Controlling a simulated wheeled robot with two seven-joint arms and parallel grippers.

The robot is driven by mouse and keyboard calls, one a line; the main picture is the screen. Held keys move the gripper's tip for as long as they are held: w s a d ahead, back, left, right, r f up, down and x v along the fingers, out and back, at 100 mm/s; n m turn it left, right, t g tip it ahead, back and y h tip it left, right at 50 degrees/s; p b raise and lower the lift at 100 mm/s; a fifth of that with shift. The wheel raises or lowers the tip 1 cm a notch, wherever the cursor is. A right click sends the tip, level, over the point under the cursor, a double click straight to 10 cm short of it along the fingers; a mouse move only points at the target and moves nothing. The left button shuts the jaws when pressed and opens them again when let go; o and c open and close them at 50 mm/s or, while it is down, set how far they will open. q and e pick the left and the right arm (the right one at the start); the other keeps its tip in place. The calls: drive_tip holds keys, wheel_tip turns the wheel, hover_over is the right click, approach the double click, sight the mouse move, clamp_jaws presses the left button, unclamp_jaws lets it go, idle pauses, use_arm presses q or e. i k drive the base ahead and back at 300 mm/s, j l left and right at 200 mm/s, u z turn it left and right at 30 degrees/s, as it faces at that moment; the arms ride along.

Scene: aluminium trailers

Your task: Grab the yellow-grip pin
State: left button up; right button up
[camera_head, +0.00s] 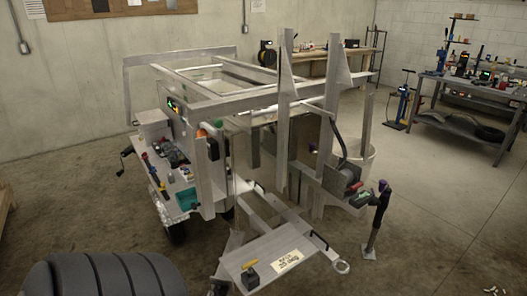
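A small yellow grip (249,264) shows at the front of the aluminium trailer (262,243), low in the picture. It lies just above a small dark block (251,279) on the pale front plate, beside a white label (287,261). It is too small to tell whether a pin shaft sits in the block. Neither of my grippers can be made out in the head view, so nothing is seen touching the yellow grip.
A side shelf (180,203) on the trailer carries several tools. Dark ribbed tyres (95,275) stand at the bottom left. A jack with a purple top (379,215) stands right of the trailer. A cluttered workbench (460,125) is at the right; the floor before it is mostly clear.

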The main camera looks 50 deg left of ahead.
sight(249, 265)
drive_tip(key=u, duration=1.7)
